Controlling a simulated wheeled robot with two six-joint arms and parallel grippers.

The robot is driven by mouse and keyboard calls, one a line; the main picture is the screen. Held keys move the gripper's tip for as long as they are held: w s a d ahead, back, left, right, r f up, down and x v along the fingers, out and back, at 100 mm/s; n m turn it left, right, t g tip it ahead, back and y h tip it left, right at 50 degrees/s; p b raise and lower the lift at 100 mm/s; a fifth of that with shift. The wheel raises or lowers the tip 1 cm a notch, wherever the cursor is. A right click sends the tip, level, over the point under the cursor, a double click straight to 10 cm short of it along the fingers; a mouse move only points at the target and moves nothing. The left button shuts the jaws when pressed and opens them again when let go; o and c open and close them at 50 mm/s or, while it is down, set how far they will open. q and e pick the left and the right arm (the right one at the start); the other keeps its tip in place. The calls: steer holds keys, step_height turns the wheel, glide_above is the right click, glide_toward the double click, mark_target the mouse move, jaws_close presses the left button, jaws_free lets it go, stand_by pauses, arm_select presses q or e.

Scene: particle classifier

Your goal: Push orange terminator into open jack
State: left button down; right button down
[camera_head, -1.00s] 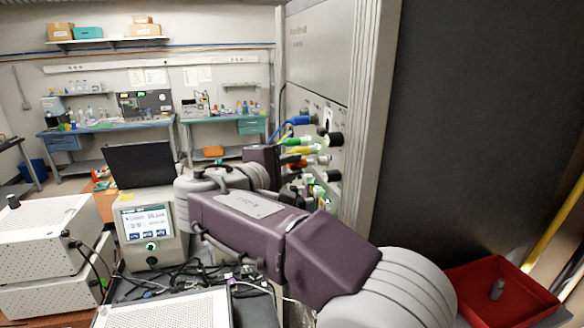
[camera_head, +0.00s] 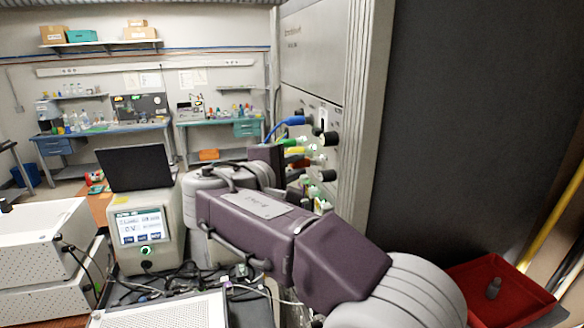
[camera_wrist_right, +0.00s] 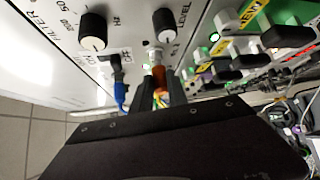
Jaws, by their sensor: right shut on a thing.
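In the right wrist view, my right gripper (camera_wrist_right: 160,92) is shut on the orange terminator (camera_wrist_right: 159,77). The terminator stands between the two dark fingers, its front end up against a silver jack (camera_wrist_right: 155,54) on the white panel. I cannot tell how far it sits in the jack. In the head view, my right gripper (camera_head: 292,162) is at the instrument panel (camera_head: 324,110), and its fingers and the terminator are largely hidden among the plugs. My left gripper is not in view.
Several cables and plugs crowd the right side. A red tray (camera_head: 477,290) holding a small grey piece (camera_head: 493,288) lies at the lower right.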

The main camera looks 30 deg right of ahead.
steer(key=shift+s+d, duration=0.1)
steer(key=shift+d, duration=0.35)
stand_by(0.3)
steer(key=c, duration=1.3)
jaws_free()
steer(key=shift+d, duration=0.1)
steer(key=shift+c, duration=0.2)
steer(key=shift+o, duration=0.7)
steer(key=shift+s+d, duration=0.1)
steer(key=shift+d, duration=0.1)
steer(key=shift+a, duration=0.1)
steer(key=shift+s+a+b, duration=0.1)
steer(key=shift+a+b, duration=0.25)
steer(key=shift+b, duration=0.05)
steer(key=b+v, duration=0.1)
steer(key=v, duration=0.7)
steer(key=shift+s+b, duration=0.15)
steer(key=shift+b, duration=0.15)
steer(key=shift+r, duration=0.1)
